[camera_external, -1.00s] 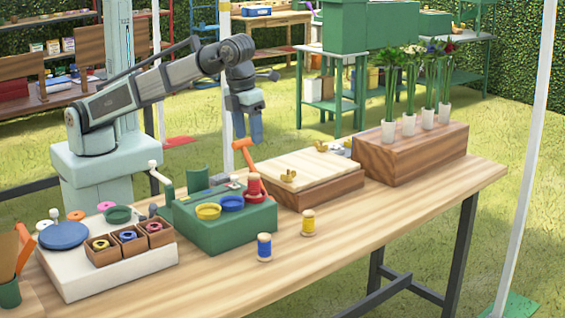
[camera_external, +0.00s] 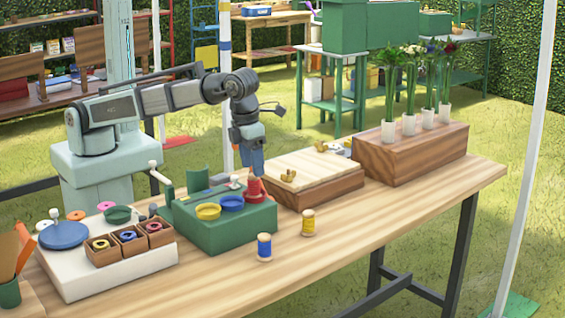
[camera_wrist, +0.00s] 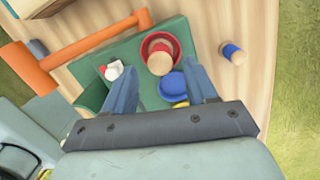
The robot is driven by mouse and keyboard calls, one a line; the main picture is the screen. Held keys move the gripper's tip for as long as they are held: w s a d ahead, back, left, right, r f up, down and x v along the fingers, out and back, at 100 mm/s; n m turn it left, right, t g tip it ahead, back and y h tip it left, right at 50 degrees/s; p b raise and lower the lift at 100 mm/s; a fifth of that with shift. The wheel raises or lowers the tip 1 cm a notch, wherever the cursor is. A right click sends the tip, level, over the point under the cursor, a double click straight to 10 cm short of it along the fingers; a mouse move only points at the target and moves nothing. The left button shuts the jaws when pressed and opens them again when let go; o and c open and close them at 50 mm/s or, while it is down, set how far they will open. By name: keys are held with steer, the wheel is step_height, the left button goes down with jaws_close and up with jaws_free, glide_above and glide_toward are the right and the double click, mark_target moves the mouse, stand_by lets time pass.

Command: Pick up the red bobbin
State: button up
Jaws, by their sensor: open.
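The red bobbin (camera_external: 253,189) stands upright in a red dish on the right end of the green box (camera_external: 215,233). My gripper (camera_external: 255,171) points down just above it and covers its upper part in the external view. In the wrist view, the bobbin's tan top (camera_wrist: 160,63) lies just ahead of the fingertips, about midway between them. My gripper (camera_wrist: 162,72) is open there, with nothing between its fingers. Whether the fingertips reach down beside the bobbin cannot be told.
A blue dish (camera_external: 231,203) and a yellow dish (camera_external: 208,211) sit left of the bobbin. Blue (camera_external: 264,247) and yellow (camera_external: 308,223) bobbins stand on the table in front. The table's front right is clear.

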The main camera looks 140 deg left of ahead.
mark_target(254, 179)
steer(key=shift+a+f, duration=0.2)
steer(key=shift+f, duration=2.55)
steer(key=c, duration=1)
steer(key=shift+r, duration=0.15)
